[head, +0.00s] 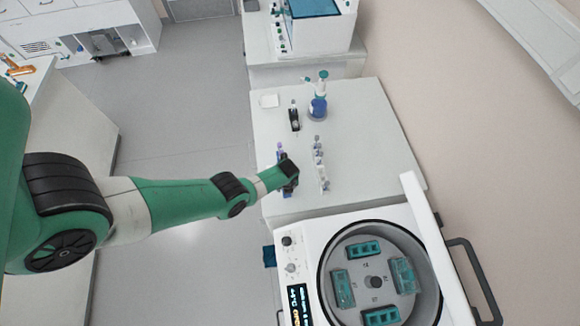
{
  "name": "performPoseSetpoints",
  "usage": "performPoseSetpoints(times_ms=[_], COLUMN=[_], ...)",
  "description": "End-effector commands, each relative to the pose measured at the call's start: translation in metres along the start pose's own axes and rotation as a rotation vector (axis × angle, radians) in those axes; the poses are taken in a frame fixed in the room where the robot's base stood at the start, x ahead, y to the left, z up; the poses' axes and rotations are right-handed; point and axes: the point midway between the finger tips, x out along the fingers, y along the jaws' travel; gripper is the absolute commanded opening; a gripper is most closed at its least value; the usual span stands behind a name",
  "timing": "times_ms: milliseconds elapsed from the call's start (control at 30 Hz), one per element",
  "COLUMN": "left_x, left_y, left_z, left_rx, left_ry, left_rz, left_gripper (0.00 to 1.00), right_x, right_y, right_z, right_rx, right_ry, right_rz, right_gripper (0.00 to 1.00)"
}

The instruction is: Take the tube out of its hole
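My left gripper (289,173), dark and small at the end of my green arm, is over the left part of the white table (365,145). It covers part of a narrow row of small items, where a purple-topped piece (281,147) shows just beyond it. A second narrow rack (320,168) with small tubes stands just right of the gripper, with a gap between. The fingertips are too small and covered to tell whether they hold a tube. Which hole belongs to the tube cannot be told. My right gripper is not in view.
A blue-filled bottle (318,107), a small black device (294,117) and a white square dish (269,101) stand farther back on the table. An open centrifuge (375,282) with teal inserts is in front. The table's right side is clear.

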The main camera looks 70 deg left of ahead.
Motion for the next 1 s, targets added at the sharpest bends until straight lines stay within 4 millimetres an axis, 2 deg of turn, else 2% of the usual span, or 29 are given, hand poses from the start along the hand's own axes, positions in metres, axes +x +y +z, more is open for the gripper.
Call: performPoseSetpoints(times_ms=[133, 467, 767, 1000], left_x=[-0.002, -0.002, -0.002, -0.013], left_y=[0.000, 0.000, 0.000, -0.001], left_z=[0.000, 0.000, 0.000, 0.001], left_rx=[0.001, 0.001, 0.001, 0.002], left_ry=[0.000, 0.000, 0.000, 0.000], left_rz=[0.000, 0.000, 0.000, 0.000], left_gripper=[0.58, 0.00, 0.00, 0.00], right_x=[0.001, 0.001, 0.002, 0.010], right_y=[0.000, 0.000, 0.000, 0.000], right_z=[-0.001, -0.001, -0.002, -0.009], right_rx=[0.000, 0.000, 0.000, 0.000], right_ry=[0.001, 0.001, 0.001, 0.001], right_rz=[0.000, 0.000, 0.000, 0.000], right_gripper=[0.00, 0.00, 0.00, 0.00])
